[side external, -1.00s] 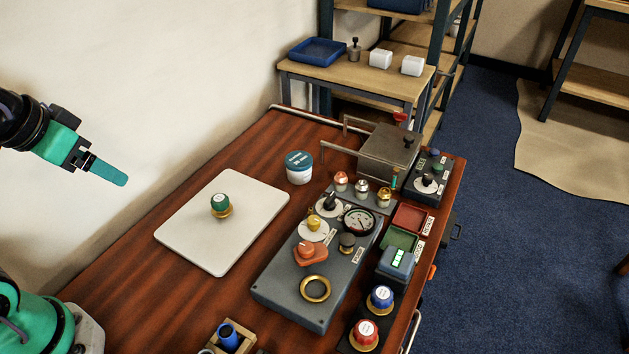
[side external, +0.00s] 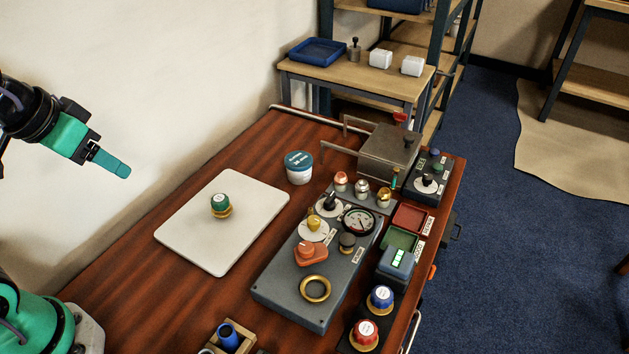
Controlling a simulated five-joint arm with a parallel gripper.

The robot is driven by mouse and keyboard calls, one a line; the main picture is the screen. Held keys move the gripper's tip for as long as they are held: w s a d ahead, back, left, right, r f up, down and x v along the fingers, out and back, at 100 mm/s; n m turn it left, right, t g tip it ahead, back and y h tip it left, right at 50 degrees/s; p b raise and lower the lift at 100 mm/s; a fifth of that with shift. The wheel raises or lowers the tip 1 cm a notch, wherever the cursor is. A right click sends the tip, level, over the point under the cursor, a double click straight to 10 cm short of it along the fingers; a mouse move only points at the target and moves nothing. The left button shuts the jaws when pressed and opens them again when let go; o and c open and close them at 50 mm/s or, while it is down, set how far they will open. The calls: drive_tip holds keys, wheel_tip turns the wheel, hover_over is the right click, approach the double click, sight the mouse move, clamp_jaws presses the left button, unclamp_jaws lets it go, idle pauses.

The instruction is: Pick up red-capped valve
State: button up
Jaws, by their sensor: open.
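The red-capped valve (side external: 365,334) stands upright with a brass base on a dark block at the front right of the table. A blue-capped valve (side external: 381,298) stands just behind it on the same block. A green-capped valve (side external: 221,204) stands on the white board (side external: 185,235) at the left. My gripper (side external: 118,167) is in the air at the upper left, well away from the red-capped valve. It is open, with nothing seen in it; from this side its fingers overlap.
A grey panel (side external: 282,285) with knobs, a gauge and a brass ring fills the table's middle. Red (side external: 411,218) and green (side external: 399,238) trays, a lidded metal box (side external: 385,152) and a white tub (side external: 299,170) stand behind. A wooden holder (side external: 228,340) with a blue cup is in front.

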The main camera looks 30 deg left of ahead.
drive_tip(key=w+d+r+g+h, duration=0.1)
drive_tip(key=w+d+g, duration=0.1)
drive_tip(key=w+d, duration=0.55)
drive_tip(key=m+g+y, duration=0.1)
drive_tip(key=m+g, duration=0.1)
drive_tip(key=g, duration=0.1)
hover_over(366, 329)
wheel_tip(366, 329, down, 16)
drive_tip(key=shift+w+a+r, duration=0.1)
drive_tip(key=shift+w, duration=0.05)
drive_tip(key=shift+d+f, duration=0.2)
drive_tip(key=shift+f, duration=1.3)
drive_tip(key=shift+a+f, duration=0.1)
drive_tip(key=shift+f, duration=2.5)
